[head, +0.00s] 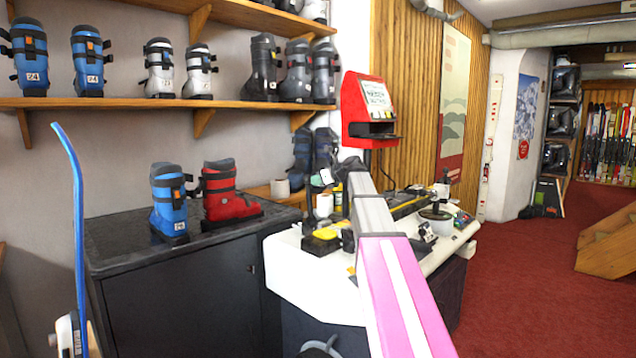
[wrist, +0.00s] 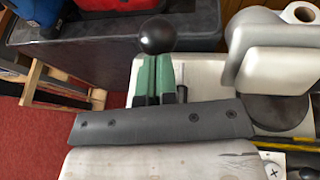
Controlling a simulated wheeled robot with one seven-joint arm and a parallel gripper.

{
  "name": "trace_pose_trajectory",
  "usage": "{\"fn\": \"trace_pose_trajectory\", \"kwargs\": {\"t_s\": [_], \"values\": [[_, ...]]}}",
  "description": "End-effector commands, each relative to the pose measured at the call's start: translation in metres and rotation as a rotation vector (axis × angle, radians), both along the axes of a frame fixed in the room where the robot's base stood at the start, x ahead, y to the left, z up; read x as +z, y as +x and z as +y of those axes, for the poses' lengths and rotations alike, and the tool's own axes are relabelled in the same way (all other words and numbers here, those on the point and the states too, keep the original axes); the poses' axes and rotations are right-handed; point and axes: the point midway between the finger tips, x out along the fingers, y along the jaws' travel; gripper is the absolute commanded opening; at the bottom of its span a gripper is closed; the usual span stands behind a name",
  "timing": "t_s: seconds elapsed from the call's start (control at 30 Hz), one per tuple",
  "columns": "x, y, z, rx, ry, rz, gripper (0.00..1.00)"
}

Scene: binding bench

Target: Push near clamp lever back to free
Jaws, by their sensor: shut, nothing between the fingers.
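In the head view my arm reaches over the bench (head: 300,275). It hides much of the bench, and I cannot make out the gripper or this lever clearly there.
A large light grey rounded part (wrist: 275,55) stands close to the right of the lever, above a dark disc (wrist: 275,112). A dark cabinet (head: 185,295) with blue and red boots adjoins the bench on the left. Open red carpet (head: 525,285) lies to the right.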

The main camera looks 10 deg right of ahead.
Motion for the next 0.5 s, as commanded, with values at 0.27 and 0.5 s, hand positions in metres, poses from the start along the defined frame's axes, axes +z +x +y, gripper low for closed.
{"fn": "trace_pose_trajectory", "kwargs": {"t_s": [0.27,0.5], "values": [[0.004,0.021,0.013,0.003,-0.069,0.094,0.00],[0.001,0.038,0.027,-0.001,-0.080,0.111,0.00]]}}
